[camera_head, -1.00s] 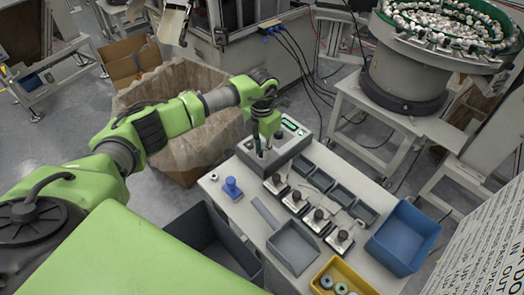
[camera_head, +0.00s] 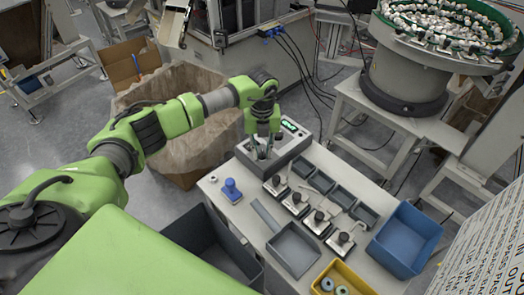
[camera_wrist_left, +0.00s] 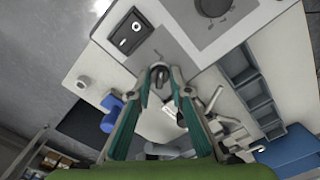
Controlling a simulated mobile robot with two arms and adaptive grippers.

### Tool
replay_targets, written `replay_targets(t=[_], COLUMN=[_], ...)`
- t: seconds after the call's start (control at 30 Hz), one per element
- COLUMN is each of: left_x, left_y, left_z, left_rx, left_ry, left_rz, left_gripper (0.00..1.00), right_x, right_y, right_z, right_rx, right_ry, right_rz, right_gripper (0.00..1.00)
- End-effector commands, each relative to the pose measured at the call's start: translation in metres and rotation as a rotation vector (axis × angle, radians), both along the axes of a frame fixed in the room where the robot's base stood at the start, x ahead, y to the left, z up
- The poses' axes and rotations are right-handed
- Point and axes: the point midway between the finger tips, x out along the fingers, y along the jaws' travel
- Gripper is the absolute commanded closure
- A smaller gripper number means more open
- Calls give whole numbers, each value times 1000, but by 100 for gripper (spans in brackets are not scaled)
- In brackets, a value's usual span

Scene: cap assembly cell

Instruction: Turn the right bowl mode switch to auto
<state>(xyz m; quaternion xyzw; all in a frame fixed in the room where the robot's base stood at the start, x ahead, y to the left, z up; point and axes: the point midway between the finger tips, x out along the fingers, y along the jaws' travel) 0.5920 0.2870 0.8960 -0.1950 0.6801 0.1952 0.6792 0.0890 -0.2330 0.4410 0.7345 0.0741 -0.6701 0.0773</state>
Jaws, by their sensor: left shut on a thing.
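The grey control box (camera_head: 290,144) stands at the back left of the work table, with a lit green display on top. My left gripper (camera_head: 262,155) points down at the box's near left part. In the left wrist view, the left gripper (camera_wrist_left: 163,75) has its fingertips closed around a small dark knob (camera_wrist_left: 158,78) on the box's panel. The fingers hide part of the knob, and I cannot read its setting. A black rocker switch (camera_wrist_left: 130,32) and a round dial (camera_wrist_left: 212,5) show beside it. My right gripper is not in view.
Several small lever fixtures (camera_head: 297,203), grey trays (camera_head: 293,250), a blue bin (camera_head: 404,239) and a yellow bin (camera_head: 345,280) fill the table's right and front. A bowl feeder (camera_head: 405,75) stands behind.

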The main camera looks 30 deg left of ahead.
Motion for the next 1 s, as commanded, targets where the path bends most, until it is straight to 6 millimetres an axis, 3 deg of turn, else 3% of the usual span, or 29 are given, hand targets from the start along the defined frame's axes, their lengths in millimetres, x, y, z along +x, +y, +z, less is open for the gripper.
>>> replay_targets(t=[0.3, 0.77, 0.8, 0.83, 0.87, 1.0], left_x=[1, 1, 1, 1, 1, 1], left_y=[0, 0, 0, 0, 0, 0], left_z=[1, 1, 1, 1, 1, 1], left_rx=[0, 0, 0, 0, 0, 0], left_ry=[-2, -3, -3, -3, -3, -2], left_rz=[94, 105, 105, 105, 105, 104], left_gripper=[100, 100, 76, 68, 64, 64], right_x=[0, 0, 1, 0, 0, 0], right_y=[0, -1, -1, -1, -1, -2], right_z=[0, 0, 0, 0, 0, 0], right_rx=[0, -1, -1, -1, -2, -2], right_ry=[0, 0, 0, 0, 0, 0], right_rz=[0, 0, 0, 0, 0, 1], right_gripper=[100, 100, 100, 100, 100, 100])
